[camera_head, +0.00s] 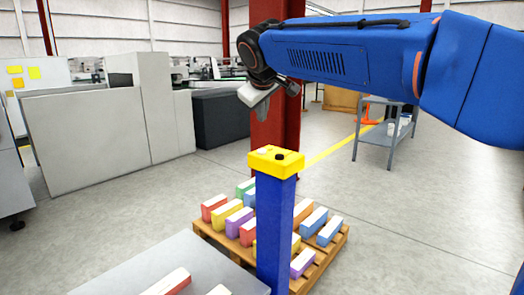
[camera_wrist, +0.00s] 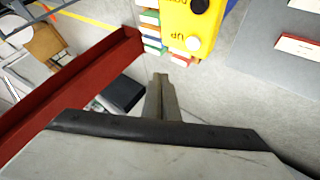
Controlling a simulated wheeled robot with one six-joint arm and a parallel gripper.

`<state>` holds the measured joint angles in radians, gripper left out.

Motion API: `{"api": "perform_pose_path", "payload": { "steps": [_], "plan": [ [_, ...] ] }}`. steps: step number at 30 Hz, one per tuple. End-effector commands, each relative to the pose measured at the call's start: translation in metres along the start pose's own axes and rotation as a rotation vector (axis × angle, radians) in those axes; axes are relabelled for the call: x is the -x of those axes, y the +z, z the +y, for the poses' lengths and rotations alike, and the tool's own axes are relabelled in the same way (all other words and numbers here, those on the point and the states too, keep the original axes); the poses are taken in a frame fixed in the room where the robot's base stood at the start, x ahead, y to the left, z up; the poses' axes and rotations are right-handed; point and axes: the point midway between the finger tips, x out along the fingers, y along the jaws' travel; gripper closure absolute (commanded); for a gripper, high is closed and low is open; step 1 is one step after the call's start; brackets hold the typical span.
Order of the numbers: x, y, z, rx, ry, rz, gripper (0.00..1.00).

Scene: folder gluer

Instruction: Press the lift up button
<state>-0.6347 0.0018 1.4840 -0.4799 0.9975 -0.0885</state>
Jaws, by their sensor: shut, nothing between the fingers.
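The yellow button box (camera_head: 287,168) sits on top of a blue post (camera_head: 275,235). It has a white button (camera_head: 263,152) and a black button (camera_head: 280,157). In the wrist view the box (camera_wrist: 181,20) shows "UP" lettering beside the white button (camera_wrist: 193,43), and partly cut-off lettering beside the black button (camera_wrist: 199,5). My gripper (camera_head: 269,131) is shut and empty, above the box in the head view and apart from it. In the wrist view my closed fingertips (camera_wrist: 160,76) lie below and left of the white button.
A wooden pallet (camera_head: 325,262) with several coloured cartons stands behind the post. A red column (camera_head: 272,135) rises behind my gripper. A grey table (camera_head: 190,268) is at front left, with cartons on it. A grey cart (camera_head: 376,147) stands at right. Open floor lies at right.

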Motion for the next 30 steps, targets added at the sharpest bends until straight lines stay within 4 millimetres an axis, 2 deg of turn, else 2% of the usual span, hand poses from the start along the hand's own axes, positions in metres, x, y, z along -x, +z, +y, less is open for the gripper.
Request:
{"api": "perform_pose_path", "payload": {
  "steps": [16, 30],
  "plan": [
    [-0.043, 0.032, -0.031, 0.001, 0.0, -0.002, 1.0],
    [-0.051, 0.038, -0.037, 0.001, 0.0, 0.0, 1.0]
  ]
}}
